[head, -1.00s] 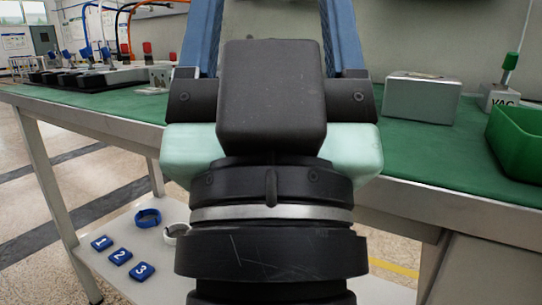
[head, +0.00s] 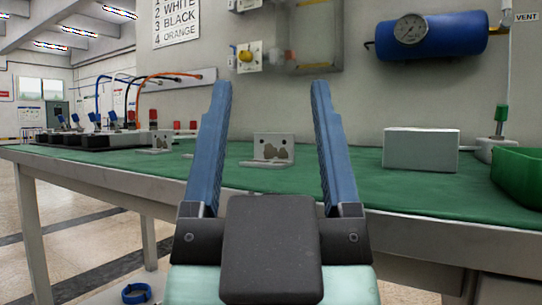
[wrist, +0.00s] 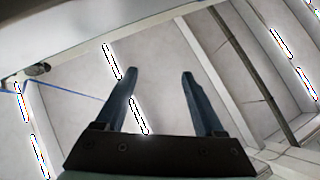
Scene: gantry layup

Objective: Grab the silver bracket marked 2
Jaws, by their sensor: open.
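A silver L-shaped bracket (head: 273,147) stands on the green bench top, seen between my gripper's fingers in the head view. Its upright face has two holes and a brownish patch. A second, smaller-looking silver bracket (head: 161,141) stands further left. I can read no number on either bracket. My gripper (head: 271,86) is open and empty, in front of the bench, with its two blue fingers pointing up. The wrist view also shows the open gripper (wrist: 160,74), against the ceiling and lights, with no bracket in sight.
The bench (head: 110,172) has a clear stretch of green top around the middle bracket. A grey box (head: 420,149) and a green bin (head: 518,175) are on the right. Dark fixtures with hoses (head: 95,139) are at the left. A blue ring (head: 136,293) lies below the bench.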

